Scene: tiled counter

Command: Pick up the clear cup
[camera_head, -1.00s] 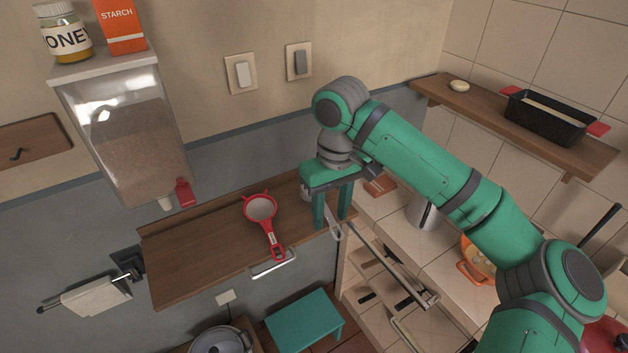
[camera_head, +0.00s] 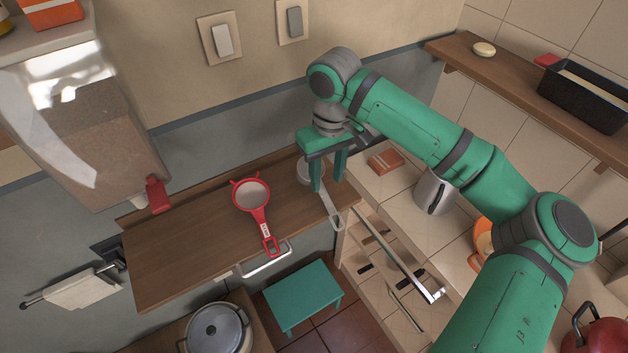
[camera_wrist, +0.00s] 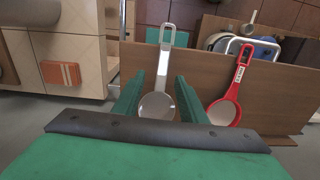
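The clear cup is a pale, see-through scoop with a long handle. Its round bowl (camera_head: 306,173) is on the wooden shelf (camera_head: 185,250), and its handle reaches past the front edge. My gripper (camera_head: 328,186) is above the shelf, partly in front of the cup in the head view. In the wrist view, the open fingers of my gripper (camera_wrist: 158,100) stand on either side of the cup (camera_wrist: 157,105), with a gap to each finger. I cannot tell the exact height of the fingertips over it.
A red strainer (camera_head: 252,197) lies on the shelf, left of the cup; it also shows in the wrist view (camera_wrist: 224,112). A tiled counter (camera_head: 385,225) with an orange box (camera_head: 384,162) and a metal jug (camera_head: 433,192) is to the right. A dispenser (camera_head: 85,140) hangs at left.

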